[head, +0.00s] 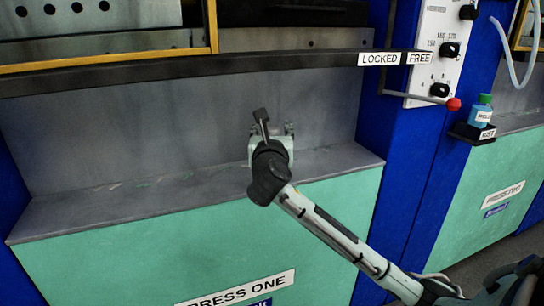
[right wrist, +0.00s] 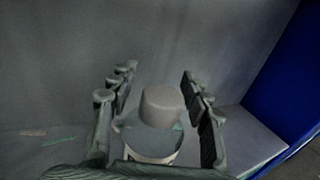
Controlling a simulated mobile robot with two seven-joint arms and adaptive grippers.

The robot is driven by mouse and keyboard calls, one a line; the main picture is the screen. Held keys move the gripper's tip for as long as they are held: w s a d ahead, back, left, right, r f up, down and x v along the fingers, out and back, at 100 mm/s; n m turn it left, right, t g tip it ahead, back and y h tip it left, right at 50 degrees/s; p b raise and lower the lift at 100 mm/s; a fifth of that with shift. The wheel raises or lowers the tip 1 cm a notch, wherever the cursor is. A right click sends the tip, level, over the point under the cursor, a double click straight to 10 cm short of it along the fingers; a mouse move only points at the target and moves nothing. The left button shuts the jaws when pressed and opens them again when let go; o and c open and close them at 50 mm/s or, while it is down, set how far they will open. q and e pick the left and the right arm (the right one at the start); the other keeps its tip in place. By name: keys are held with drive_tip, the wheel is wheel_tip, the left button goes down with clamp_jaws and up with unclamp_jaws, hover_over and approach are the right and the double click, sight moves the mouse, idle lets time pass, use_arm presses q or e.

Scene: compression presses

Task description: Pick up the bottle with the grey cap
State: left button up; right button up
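The bottle with the grey cap (right wrist: 161,104) stands between the fingers of my right gripper (right wrist: 156,82) in the right wrist view. The fingers are spread on both sides of the bottle, with a visible gap by the cap. In the head view my right gripper (head: 272,130) is over the grey ledge of press one, and my wrist hides the bottle there. My left gripper is in neither view.
The grey ledge (head: 100,207) has a wall behind it and a dark bar with LOCKED and FREE labels (head: 379,59) above. A blue bottle with a green cap (head: 481,112) stands on a small black shelf (head: 473,133) at right. A red-tipped lever (head: 453,104) sticks out nearby.

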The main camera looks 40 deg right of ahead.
clamp_jaws()
idle(0.5)
